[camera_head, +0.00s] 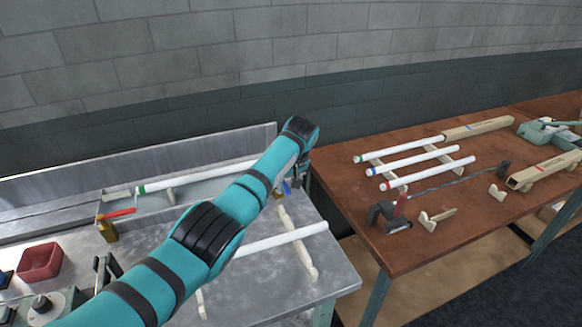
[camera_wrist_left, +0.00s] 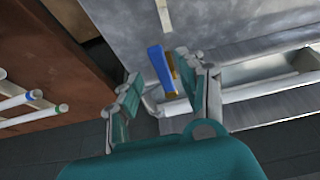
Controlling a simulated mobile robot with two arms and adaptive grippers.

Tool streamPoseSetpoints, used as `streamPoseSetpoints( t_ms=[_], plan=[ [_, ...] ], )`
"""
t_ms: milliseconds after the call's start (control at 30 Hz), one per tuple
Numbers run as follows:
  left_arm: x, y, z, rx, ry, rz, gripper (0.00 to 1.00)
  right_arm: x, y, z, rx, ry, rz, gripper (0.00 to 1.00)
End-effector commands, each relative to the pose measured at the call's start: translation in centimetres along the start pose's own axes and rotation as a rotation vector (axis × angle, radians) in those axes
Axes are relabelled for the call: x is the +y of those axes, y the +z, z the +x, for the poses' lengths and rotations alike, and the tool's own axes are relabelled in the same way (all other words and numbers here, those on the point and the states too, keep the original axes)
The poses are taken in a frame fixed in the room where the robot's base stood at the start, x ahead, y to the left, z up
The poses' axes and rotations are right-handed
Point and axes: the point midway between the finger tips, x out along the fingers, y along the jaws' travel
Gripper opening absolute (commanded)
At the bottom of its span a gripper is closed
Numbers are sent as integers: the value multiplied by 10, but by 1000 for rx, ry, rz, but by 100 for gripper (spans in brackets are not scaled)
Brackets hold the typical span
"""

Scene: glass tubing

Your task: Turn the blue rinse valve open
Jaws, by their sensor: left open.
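The blue rinse valve has a blue lever handle (camera_head: 287,188) near the right back of the metal bench, partly hidden by my left arm in the head view. In the left wrist view the blue handle (camera_wrist_left: 158,62) stands between and just past the fingertips, with a little brass showing beside it. My left gripper (camera_head: 296,178) is at the handle, mostly hidden behind its own wrist in the head view. The left wrist view shows the left gripper (camera_wrist_left: 158,72) open, its two fingers apart on either side of the handle. Whether a finger touches it, I cannot tell. My right gripper is not in view.
A red-handled brass valve (camera_head: 107,231) stands left on the metal bench (camera_head: 335,278), near a red tray (camera_head: 40,262). White tubes (camera_head: 280,240) lie on supports there. The wooden table (camera_head: 460,235) at right carries several tubes, a clamp-like tool (camera_head: 388,215) and wooden blocks.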

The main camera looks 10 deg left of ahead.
Motion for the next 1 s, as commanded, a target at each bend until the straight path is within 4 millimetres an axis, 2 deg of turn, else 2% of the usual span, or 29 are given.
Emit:
streamPoseSetpoints(
  t_ms=[300,433,600,1000],
  plan=[
    [1,-1,-68,5,5,-1,40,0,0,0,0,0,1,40],
    [0,-1,-88,4,3,-1,40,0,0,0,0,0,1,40],
    [0,-1,-101,3,0,-1,40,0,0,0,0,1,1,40],
    [0,-3,-108,3,1,-1,40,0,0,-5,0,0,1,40]
  ],
)
